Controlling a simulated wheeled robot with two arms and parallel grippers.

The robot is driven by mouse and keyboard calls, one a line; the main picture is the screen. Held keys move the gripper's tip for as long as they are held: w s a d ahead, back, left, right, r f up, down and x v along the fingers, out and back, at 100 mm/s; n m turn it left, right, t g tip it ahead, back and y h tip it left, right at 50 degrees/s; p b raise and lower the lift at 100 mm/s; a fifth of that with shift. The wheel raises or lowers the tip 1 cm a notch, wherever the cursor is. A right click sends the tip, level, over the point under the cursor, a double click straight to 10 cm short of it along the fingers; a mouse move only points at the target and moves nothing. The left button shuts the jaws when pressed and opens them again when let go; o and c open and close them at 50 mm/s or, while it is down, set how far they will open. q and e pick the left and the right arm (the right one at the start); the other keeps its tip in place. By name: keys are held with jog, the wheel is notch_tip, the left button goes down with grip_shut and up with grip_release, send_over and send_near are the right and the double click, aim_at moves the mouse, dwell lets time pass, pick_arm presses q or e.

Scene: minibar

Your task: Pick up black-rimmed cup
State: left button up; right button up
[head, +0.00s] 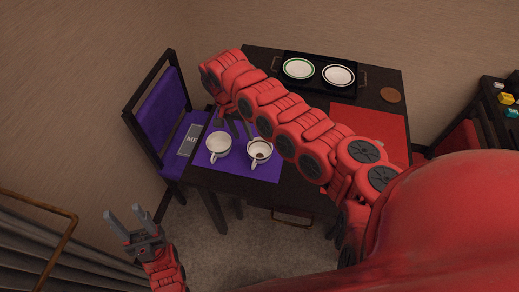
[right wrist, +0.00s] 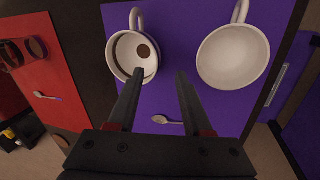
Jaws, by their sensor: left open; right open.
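The black-rimmed cup (head: 259,149) is white with a thin dark rim and stands upright on the purple mat, a brown spot inside it. In the right wrist view the same cup (right wrist: 122,70) is at upper left, handle pointing up. A plain white cup (head: 218,143) stands beside it; it also shows in the right wrist view (right wrist: 233,57). My right gripper (right wrist: 160,74) is open and empty above the mat. Its left finger overlaps the black-rimmed cup's edge in view; contact cannot be told. My left gripper (head: 123,211) is open and empty, away from the table.
The purple mat (head: 262,172) lies on the dark table, with a spoon (right wrist: 166,120) on it. A purple chair (head: 160,115) stands at left. A red mat (head: 385,127) and a black tray (head: 320,90) with two plates lie farther along the table. My right arm hides part of it.

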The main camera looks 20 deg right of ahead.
aim_at(250, 148)
jog(key=x, duration=0.2)
jog(key=shift+s+d+f, duration=0.1)
jog(key=shift+f, duration=0.3)
jog(key=shift+s+d+f+p, duration=0.15)
jog(key=shift+f+p, duration=0.3)
jog(key=shift+p, duration=0.15)
jog(key=p+x, duration=0.1)
jog(key=x, duration=0.3)
jog(key=shift+d+f, duration=0.1)
jog(key=shift+d, duration=0.1)
grip_shut()
